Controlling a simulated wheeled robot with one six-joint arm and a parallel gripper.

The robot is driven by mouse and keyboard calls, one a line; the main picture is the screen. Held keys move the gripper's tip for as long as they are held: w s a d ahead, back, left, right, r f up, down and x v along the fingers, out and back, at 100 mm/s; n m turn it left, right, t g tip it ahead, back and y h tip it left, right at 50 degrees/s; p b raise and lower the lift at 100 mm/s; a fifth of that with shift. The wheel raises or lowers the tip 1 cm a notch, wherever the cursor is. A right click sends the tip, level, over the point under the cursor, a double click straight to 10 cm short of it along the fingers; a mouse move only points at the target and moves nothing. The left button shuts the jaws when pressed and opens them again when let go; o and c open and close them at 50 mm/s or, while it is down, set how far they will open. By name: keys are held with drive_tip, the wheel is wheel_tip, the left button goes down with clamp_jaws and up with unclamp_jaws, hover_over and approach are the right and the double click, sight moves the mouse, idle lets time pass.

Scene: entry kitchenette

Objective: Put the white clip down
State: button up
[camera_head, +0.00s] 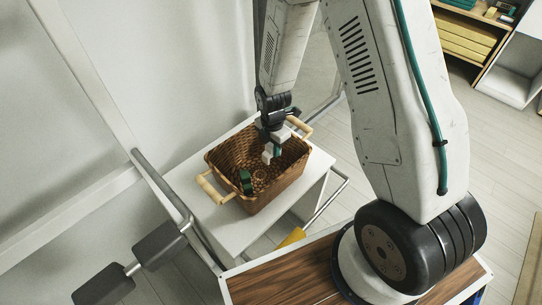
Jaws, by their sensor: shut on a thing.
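My gripper (270,152) points down into the wicker basket (264,204), inside its rim near the back right side. It is shut on a small pale thing, which I take to be the white clip; at this size I cannot separate its outline from the pale fingertips. The basket is brown with two light wooden handles and stands on a white cabinet top (206,222). From this view I cannot tell whether the held thing touches the basket floor.
A dark green item (246,181) lies in the basket's front left. A metal rail (165,185) runs along the cabinet's left side. A wooden-topped surface (290,276) is in front. A shelf unit (465,35) stands at the far right, with open floor before it.

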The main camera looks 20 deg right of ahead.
sight(272, 155)
drive_tip(key=shift+f, duration=2)
drive_tip(key=shift+f, duration=0.15)
drive_tip(key=o, duration=1.1)
drive_tip(key=shift+c, duration=0.2)
